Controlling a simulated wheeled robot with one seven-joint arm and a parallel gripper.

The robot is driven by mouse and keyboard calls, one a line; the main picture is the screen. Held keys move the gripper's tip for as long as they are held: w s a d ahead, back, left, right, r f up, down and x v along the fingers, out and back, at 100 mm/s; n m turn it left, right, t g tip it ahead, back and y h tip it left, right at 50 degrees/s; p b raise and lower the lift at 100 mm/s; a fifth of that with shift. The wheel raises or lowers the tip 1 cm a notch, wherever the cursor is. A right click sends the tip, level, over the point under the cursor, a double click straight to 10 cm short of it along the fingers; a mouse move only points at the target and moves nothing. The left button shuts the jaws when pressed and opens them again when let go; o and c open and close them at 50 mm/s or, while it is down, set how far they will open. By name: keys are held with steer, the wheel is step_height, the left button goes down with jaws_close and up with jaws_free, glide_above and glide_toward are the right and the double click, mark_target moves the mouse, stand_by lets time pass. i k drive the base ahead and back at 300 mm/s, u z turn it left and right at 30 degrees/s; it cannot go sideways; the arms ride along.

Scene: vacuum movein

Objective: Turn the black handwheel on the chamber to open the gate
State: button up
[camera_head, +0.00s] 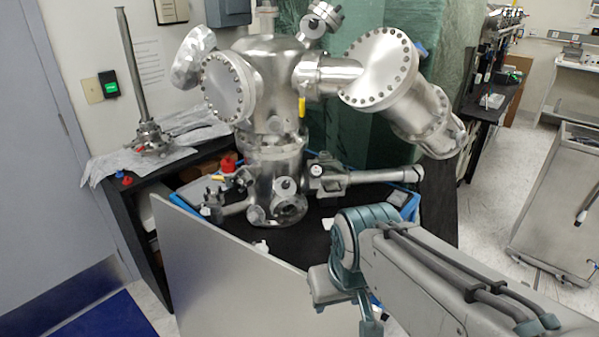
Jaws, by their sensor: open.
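The steel vacuum chamber (274,150) stands upright on a black-topped bench behind my arm. A grey valve-like body (327,176) sits low on its right side. A steel tube (375,177) runs right from that body and ends in a small dark piece (418,173). I cannot tell whether this end piece is the black handwheel seen edge-on; no other black wheel shows clearly. My arm (420,270) reaches in from the lower right, its teal joint in front of the bench. My gripper's fingers cannot be made out.
A grey panel (225,270) fronts the bench (345,210). Large flanged ports (380,70) overhang the bench's right side. A metal stand (148,135) rests on foil at the left. A grey cart (560,205) stands at the right. Open floor (490,210) lies between bench and cart.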

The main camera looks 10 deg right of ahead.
mark_target(316, 170)
steer(key=u, duration=0.1)
steer(key=k, duration=1.05)
steer(key=z, duration=0.8)
steer(key=i, duration=1.15)
steer(key=u, duration=0.75)
